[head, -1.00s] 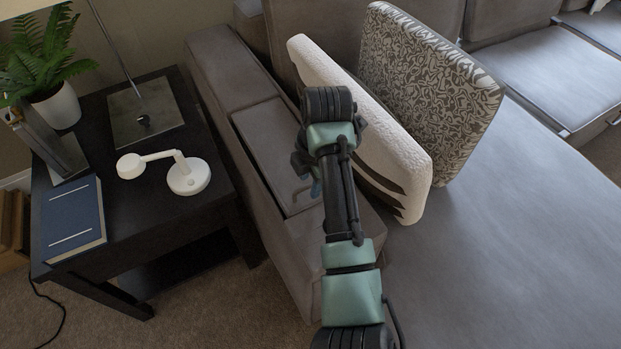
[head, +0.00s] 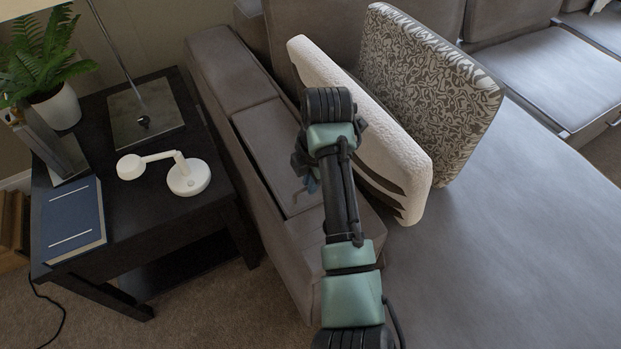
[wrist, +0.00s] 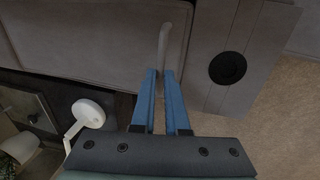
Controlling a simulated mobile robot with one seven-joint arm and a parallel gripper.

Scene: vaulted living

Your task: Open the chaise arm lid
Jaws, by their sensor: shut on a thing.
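In the head view my gripper (head: 313,184) is over the near end of the lid, mostly hidden behind my own arm.
A white cushion (head: 390,150) and a patterned cushion (head: 430,90) stand right of the arm. A dark side table (head: 130,225) at left holds a white lamp (head: 188,177), a blue book (head: 72,220) and a plant (head: 45,60). The wrist view shows a round black recess (wrist: 227,68).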

